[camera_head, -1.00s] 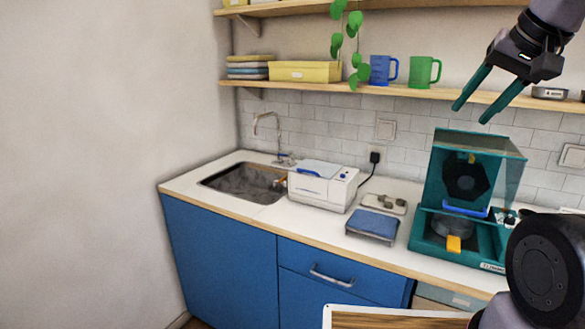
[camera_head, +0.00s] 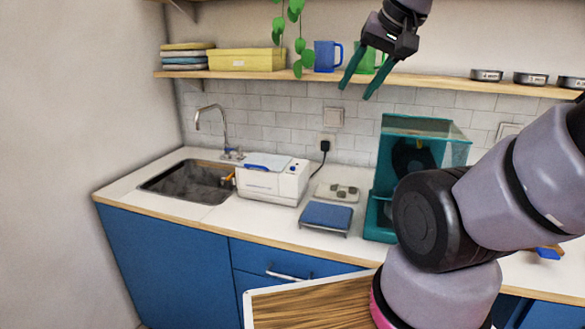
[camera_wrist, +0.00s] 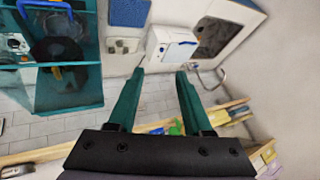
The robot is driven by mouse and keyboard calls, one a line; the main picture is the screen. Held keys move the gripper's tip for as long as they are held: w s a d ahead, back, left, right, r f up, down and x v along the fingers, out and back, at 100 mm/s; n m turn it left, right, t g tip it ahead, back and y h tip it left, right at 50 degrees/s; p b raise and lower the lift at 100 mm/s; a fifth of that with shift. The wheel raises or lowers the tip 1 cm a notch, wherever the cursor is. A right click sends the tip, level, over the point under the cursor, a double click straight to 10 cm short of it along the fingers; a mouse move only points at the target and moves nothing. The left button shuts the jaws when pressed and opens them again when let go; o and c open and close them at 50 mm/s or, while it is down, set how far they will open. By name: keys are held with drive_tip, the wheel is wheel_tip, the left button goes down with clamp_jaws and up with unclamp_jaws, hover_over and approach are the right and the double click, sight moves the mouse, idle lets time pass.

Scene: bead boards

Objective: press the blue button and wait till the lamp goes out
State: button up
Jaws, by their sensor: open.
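A white machine (camera_head: 270,182) with a blue strip on its front top edge stands on the counter right of the sink. It also shows in the wrist view (camera_wrist: 163,47), beyond my fingertips. Small marks show on its right end, but I cannot make out a blue button or a lamp there. A teal machine (camera_head: 381,181) with a clear raised cover stands further right, partly hidden by my arm. It also shows in the wrist view (camera_wrist: 83,92). My gripper (camera_head: 355,92) is open and empty, high up at shelf level, apart from both machines. Its fingers frame the wrist view (camera_wrist: 160,75).
A blue-topped stand (camera_head: 326,216) and a small grey tray (camera_head: 337,192) lie between the machines. The sink (camera_head: 188,184) and tap are at left. The shelf (camera_head: 240,74) holds a yellow box (camera_head: 246,61), mugs and a hanging plant. A wooden board (camera_head: 310,305) shows in front.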

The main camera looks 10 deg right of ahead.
clamp_jaws()
idle(1.7)
